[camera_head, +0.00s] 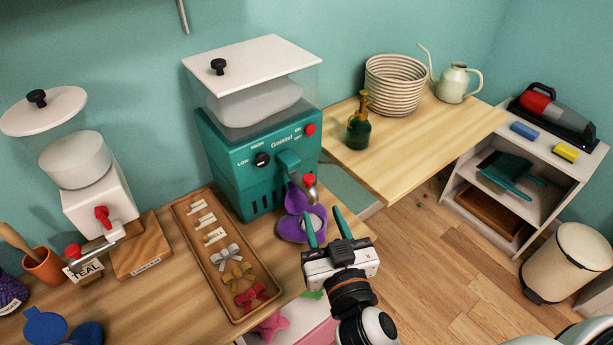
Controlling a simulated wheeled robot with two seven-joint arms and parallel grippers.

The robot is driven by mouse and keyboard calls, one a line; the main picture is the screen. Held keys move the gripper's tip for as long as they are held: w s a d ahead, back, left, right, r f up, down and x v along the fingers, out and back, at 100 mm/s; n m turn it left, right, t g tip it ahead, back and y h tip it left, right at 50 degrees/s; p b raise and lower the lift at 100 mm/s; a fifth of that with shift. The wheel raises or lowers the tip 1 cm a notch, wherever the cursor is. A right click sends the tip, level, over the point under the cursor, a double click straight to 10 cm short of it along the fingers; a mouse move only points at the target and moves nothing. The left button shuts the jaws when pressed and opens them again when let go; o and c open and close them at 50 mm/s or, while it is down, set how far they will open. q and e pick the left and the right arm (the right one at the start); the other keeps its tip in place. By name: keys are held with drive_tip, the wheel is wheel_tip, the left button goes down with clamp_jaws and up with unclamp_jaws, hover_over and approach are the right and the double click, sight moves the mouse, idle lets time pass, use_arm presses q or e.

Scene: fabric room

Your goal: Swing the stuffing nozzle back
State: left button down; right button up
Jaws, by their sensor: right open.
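The teal stuffing machine (232,152) stands at the back of the wooden table, with a clear hopper of white stuffing. A teal nozzle arm (288,161) sticks out from its front. A red knob (309,180) and a small metal part sit by its end. A purple fabric piece (291,228) is under and around the nozzle's lower end; whether it is attached I cannot tell. My right gripper (325,222) is open, with its two teal fingers pointing toward the machine. It is just in front and right of the purple piece; contact is unclear. My left gripper is not in view.
A wooden tray (182,234) with labels and bows lies left of the nozzle. A white dispenser (93,200) stands at far left. A second table (425,138) at back right holds a green spray bottle (358,128), a coiled basket (394,86) and a watering can (452,84).

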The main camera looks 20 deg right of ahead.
sight(310, 181)
drive_tip(key=w+p, duration=0.1)
drive_tip(key=w, duration=0.2)
drive_tip(key=w+p, duration=0.1)
drive_tip(key=w, duration=0.3)
drive_tip(key=w+p, duration=0.1)
drive_tip(key=w, duration=0.2)
drive_tip(key=shift+w+d, duration=0.2)
drive_tip(key=shift+d, duration=0.1)
drive_tip(key=shift+w+f, duration=0.1)
drive_tip(key=shift+w, duration=0.5)
clamp_jaws()
